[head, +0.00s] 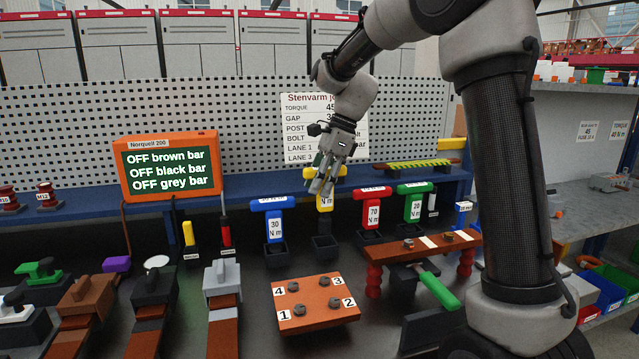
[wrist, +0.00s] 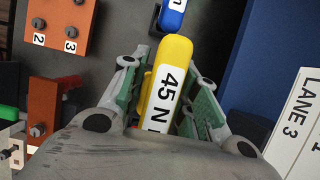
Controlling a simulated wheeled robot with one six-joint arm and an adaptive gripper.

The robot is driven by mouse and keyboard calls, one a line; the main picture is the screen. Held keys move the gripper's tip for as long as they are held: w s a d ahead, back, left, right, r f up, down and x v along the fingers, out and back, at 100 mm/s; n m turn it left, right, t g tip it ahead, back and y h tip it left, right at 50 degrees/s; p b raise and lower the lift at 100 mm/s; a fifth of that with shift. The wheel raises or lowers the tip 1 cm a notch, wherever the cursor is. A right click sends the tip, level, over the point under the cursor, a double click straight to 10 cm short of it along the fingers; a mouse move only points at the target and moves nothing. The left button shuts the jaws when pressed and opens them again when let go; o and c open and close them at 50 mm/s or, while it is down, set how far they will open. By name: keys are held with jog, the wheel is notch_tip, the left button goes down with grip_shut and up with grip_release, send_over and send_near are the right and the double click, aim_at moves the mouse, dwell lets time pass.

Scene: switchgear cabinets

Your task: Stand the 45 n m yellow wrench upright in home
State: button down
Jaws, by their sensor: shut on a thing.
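The yellow wrench (head: 325,202) is upright, label facing out, in the row between the blue 30 N m wrench (head: 273,220) and the red 70 N m wrench (head: 371,212). In the wrist view the yellow wrench (wrist: 172,85) shows "45 N" on its label. My gripper (head: 325,186) is shut on its yellow head from above; in the wrist view the fingers of my gripper (wrist: 167,78) lie on both sides of it. A dark holder (head: 325,248) stands directly below the wrench. I cannot tell whether the wrench's lower end is seated in it.
The green 20 N m wrench (head: 414,205) stands further right. An orange plate (head: 315,312) with numbered bolts lies in front. An orange-framed display (head: 170,165) stands at left. A white sign (head: 300,110) and a perforated panel (head: 230,110) are behind.

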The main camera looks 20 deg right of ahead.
aim_at(318, 211)
jog(key=shift+f, duration=3.4)
jog(key=c, duration=1)
grip_release()
jog(key=v, duration=1.2)
